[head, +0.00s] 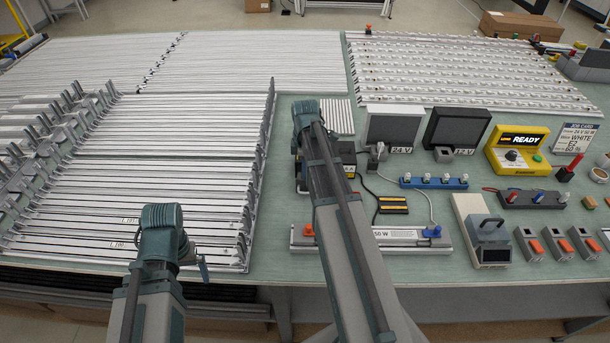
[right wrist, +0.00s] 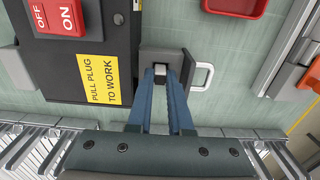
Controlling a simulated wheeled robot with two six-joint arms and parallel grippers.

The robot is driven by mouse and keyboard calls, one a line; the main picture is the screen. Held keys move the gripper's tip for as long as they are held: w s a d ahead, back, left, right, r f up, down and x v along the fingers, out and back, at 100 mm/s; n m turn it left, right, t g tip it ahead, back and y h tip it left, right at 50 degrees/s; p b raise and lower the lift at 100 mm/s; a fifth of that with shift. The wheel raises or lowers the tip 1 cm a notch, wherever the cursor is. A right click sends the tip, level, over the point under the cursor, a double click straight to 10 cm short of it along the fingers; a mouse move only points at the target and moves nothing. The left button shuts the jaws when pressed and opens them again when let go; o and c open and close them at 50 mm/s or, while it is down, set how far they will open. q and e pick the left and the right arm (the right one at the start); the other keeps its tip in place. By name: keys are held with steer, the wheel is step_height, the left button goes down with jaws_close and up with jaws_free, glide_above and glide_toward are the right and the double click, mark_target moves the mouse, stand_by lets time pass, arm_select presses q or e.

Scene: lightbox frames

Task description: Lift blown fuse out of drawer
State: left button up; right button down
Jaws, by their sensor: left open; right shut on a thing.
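In the right wrist view my right gripper (right wrist: 160,78) is shut on a small pale piece, the blown fuse (right wrist: 159,71), at the grey drawer (right wrist: 176,57). The drawer sticks out from the side of a black power box (right wrist: 78,62) and has a white handle (right wrist: 203,77). I cannot tell whether the fuse is clear of its seat. In the head view the right arm hides this gripper and most of the black box. My left gripper (head: 201,265) is open, low over the front of the silver rails, mostly hidden by its wrist, and appears empty.
The box carries a red switch (right wrist: 62,16) and a yellow label. In the head view silver rails (head: 190,180) fill the left; a long lamp unit (head: 385,238) lies at the front. Testers, including a yellow one (head: 517,150), stand right. A red tray (right wrist: 235,6) is near the drawer.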

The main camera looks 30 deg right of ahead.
steer(key=shift+r, duration=0.1)
step_height(320, 180, up, 10)
steer(key=p, duration=1)
